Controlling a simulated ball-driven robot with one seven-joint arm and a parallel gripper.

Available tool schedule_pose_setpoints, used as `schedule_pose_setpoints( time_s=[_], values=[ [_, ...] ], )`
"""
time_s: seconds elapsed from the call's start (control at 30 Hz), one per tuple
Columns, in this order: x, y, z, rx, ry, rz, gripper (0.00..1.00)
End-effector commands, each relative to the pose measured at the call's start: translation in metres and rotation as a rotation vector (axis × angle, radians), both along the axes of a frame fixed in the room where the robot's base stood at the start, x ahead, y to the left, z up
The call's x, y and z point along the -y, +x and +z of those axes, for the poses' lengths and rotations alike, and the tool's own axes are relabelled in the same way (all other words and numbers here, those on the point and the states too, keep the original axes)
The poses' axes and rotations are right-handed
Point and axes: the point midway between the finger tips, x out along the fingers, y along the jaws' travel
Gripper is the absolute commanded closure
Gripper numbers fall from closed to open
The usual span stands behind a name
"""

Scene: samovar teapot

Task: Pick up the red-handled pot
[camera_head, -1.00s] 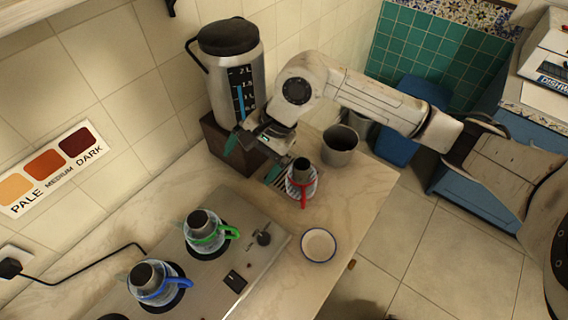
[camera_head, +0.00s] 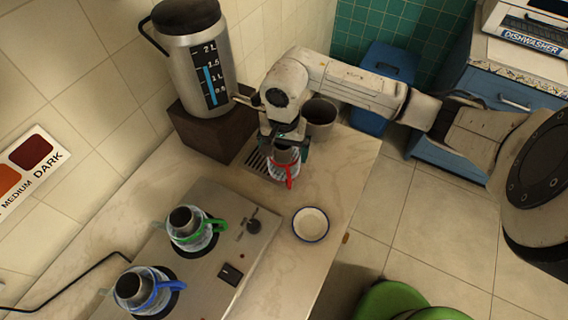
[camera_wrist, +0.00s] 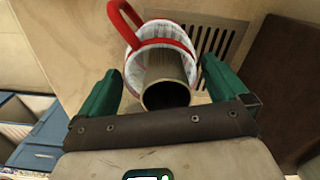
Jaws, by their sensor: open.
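The red-handled pot (camera_head: 284,161) is a clear glass pot with a red band and handle and a dark metal neck. It stands by the slotted drip grille (camera_head: 258,163) under the samovar. My gripper (camera_head: 282,150) is above and around it, with green fingers. In the wrist view the pot (camera_wrist: 158,45) lies between the two fingers of my gripper (camera_wrist: 152,82), its neck mouth towards the palm and its red handle at upper left. The fingers are open on either side. I cannot tell whether either finger touches it.
The samovar (camera_head: 190,60) stands on a dark block (camera_head: 215,125) at left. A grey bin-like cup (camera_head: 319,118) is behind the pot. A white bowl (camera_head: 310,223) stands at the counter edge. Green-handled (camera_head: 193,228) and blue-handled (camera_head: 147,290) pots stand on the hotplate (camera_head: 228,215).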

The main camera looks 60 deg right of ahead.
Motion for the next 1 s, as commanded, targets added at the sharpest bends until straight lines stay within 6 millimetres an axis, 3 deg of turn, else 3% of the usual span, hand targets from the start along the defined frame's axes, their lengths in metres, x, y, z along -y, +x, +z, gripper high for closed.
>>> schedule_pose_setpoints(
  time_s=[0.03, 0.2, 0.5, 1.0],
  values=[
    [-0.001, 0.000, -0.013, 0.000, 0.003, -0.003, 0.00],
    [0.000, 0.000, -0.029, 0.000, 0.002, -0.003, 0.00],
    [0.000, 0.000, -0.031, 0.001, -0.001, -0.001, 0.01],
    [0.000, 0.000, -0.031, 0.001, 0.000, -0.001, 0.49]
  ],
)
